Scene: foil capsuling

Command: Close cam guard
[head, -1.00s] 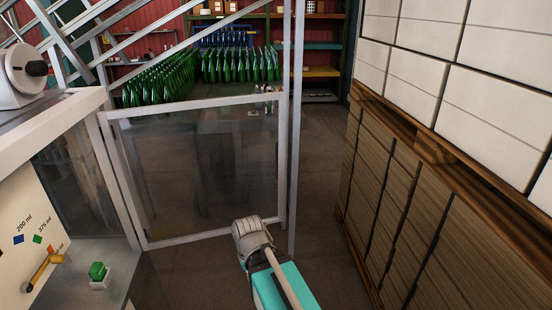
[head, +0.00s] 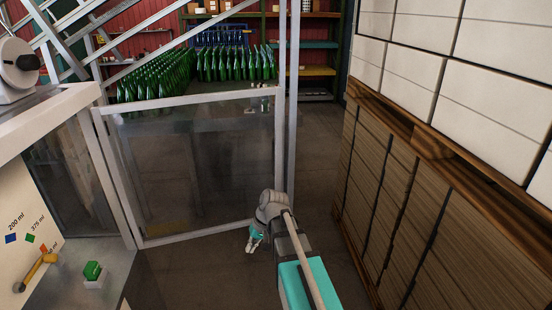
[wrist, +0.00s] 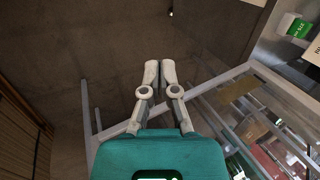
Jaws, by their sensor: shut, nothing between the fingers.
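The cam guard, a clear panel in a grey metal frame (head: 190,98), stands in the middle of the head view. Its left side is by the machine's corner and it reaches out to tall grey uprights at its right. In the wrist view a grey frame bar (wrist: 222,82) runs slantwise behind my fingers. My gripper (head: 251,243) is low by the panel's lower right corner in the head view, with its fingers pointing down. In the wrist view my gripper (wrist: 160,68) has its fingertips together and holds nothing. I cannot tell whether it touches the frame.
Stacked cardboard (head: 400,190) and white boxes (head: 500,100) on wooden pallets wall off the right. Green bottles (head: 160,78) stand behind the panel. Floor between panel and pallets is bare.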

